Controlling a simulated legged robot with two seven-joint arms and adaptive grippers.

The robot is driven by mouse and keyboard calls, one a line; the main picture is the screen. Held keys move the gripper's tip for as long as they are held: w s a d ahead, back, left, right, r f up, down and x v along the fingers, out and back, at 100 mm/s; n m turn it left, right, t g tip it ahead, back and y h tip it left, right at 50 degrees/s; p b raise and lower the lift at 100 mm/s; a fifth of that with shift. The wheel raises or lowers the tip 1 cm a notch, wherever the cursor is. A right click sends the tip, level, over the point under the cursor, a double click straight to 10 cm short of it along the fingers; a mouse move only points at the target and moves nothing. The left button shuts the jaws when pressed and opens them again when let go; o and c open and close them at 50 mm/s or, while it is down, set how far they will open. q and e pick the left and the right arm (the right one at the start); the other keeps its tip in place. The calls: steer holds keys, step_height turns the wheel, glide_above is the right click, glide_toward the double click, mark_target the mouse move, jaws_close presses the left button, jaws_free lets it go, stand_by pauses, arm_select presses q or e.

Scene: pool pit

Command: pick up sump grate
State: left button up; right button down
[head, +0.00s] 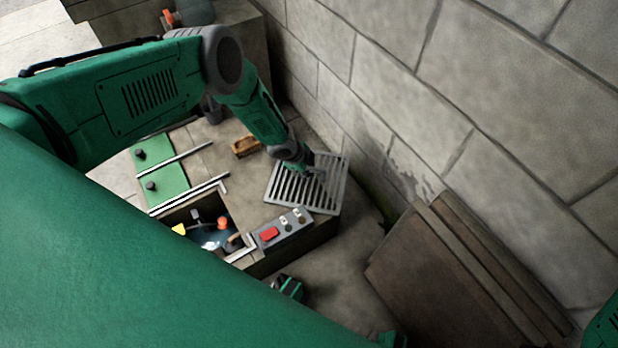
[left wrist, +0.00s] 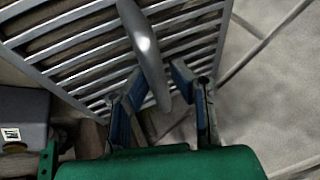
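The sump grate (head: 287,188) is a grey slatted metal panel. It lies on the stone ledge by the wall, partly overhanging the ledge's right edge. In the left wrist view the grate (left wrist: 75,62) fills the upper left, and a smooth, curved grey handle (left wrist: 141,40) stands out from it. My left gripper (head: 313,170) is over the grate, partly hidden by its own arm. In the left wrist view my left gripper (left wrist: 158,80) is open, with one finger on each side of the handle's near end. Whether a finger touches the handle is unclear.
A brown block (head: 246,146) and green panels (head: 160,172) lie behind. Brown boards (head: 440,275) lean at the right. The block wall (head: 400,110) stands close behind the grate.

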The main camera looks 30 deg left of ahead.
arm_select(q)
jaws_close()
steer(key=shift+r, duration=0.1)
